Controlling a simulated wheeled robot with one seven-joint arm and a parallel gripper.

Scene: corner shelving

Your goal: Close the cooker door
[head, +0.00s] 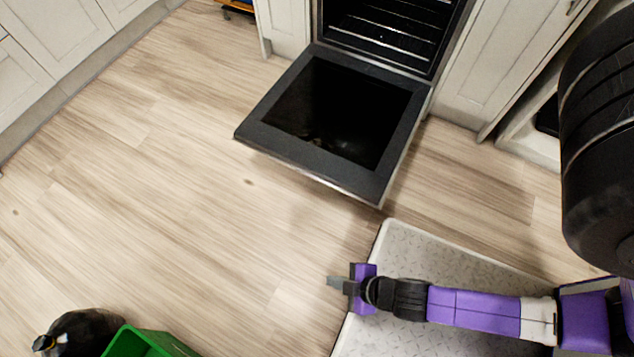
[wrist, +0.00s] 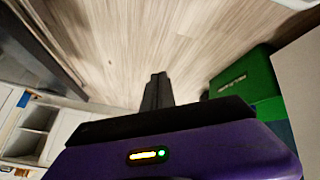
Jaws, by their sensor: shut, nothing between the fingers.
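The cooker door (head: 398,153) is folded down open in the head view, jutting out from the cooker (head: 393,38) low over the floor. Its dark inner glass faces up. My gripper (head: 333,282) is below the door in the head view, apart from it, pointing left over the floor. In the wrist view my gripper (wrist: 157,82) has its fingers together with nothing between them. A dark edge at the upper left of the wrist view may be the door, but I cannot tell.
A green bin (head: 146,344) and a black bag (head: 80,333) stand at the lower left; the bin also shows in the wrist view (wrist: 243,82). Pale cabinets flank the cooker and line the upper left. The wooden floor (head: 170,190) left of the door is clear.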

